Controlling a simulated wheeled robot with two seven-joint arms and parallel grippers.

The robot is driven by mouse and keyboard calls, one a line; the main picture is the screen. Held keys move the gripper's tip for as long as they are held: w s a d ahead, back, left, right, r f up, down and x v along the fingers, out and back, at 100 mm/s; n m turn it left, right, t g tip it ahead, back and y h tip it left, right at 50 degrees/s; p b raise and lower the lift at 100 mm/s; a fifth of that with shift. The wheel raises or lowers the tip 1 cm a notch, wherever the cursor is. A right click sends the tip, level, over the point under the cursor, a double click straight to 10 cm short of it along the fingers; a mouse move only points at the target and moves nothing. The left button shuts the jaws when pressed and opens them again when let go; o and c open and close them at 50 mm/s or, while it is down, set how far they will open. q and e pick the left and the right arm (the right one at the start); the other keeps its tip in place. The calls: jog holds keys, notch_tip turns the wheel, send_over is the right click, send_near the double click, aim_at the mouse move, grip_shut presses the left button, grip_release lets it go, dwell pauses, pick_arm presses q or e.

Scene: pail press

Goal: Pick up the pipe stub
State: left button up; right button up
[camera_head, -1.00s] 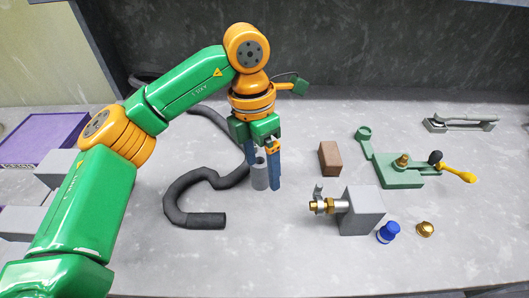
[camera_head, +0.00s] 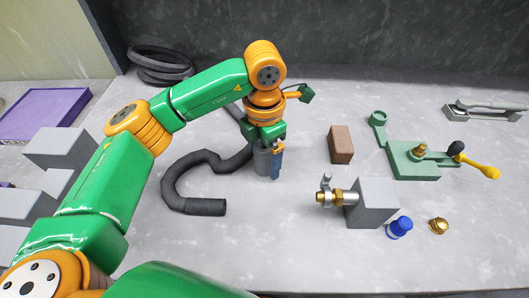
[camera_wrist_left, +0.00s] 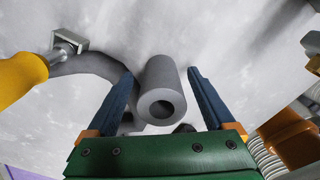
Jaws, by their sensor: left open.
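The pipe stub (camera_head: 261,160) is a short grey hollow cylinder standing upright on the grey bench, beside the black hose. My left gripper (camera_head: 267,173) is open and low over it, partly hiding it in the head view. In the left wrist view the stub (camera_wrist_left: 165,84) shows its open round end between the two blue fingers of the left gripper (camera_wrist_left: 160,76). My right gripper is not in view.
The black hose (camera_head: 171,184) curves close left of the stub. To the right are a brown block (camera_head: 340,145), a grey block (camera_head: 376,204) with a brass fitting, a blue cap (camera_head: 399,227), a brass dome (camera_head: 438,226) and a green lever press (camera_head: 414,167). The front bench is clear.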

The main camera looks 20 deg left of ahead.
pick_arm(q)
jog(key=shift+s, duration=0.1)
jog(key=shift+c, duration=1.3)
grip_shut()
